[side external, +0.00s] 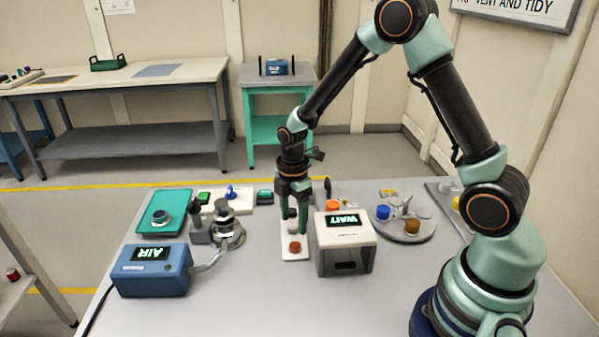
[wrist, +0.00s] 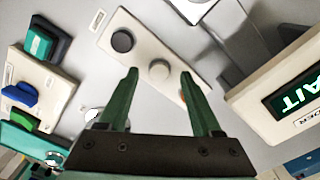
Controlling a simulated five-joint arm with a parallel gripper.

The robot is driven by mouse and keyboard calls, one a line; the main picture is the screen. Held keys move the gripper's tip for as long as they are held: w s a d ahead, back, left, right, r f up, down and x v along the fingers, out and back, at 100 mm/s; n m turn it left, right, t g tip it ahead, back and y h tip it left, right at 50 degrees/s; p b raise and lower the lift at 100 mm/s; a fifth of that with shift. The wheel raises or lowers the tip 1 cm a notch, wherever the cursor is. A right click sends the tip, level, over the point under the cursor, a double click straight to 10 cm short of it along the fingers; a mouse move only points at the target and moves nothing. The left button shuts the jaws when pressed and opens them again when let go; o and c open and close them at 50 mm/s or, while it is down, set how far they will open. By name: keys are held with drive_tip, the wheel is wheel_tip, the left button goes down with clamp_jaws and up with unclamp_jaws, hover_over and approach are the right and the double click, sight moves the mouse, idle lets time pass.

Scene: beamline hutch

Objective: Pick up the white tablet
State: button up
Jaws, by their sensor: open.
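The white tablet (wrist: 159,69) is a small round pale disc on a long white holder plate (wrist: 118,58), in its middle place. A dark disc (wrist: 122,40) sits at one end of the plate. An orange-red disc (side external: 295,246) sits at the near end in the side view; in the wrist view it is mostly hidden behind the right finger. My gripper (wrist: 159,74) is open and empty, with its green fingertips on either side of the tablet in the picture. It also shows above the plate in the side view (side external: 293,212). Whether the fingers touch anything, I cannot tell.
A white box with a WAIT display (side external: 342,245) stands close to the right of the plate. A blue AIR box (side external: 152,270), a metal round stage (side external: 228,240) and a teal tray (side external: 150,225) are left. A grey round plate with small parts (side external: 385,226) is right.

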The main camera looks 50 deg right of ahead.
sight(293, 226)
drive_tip(key=shift+f, duration=0.65)
clamp_jaws()
drive_tip(key=shift+r, duration=0.15)
wheel_tip(293, 226, up, 20)
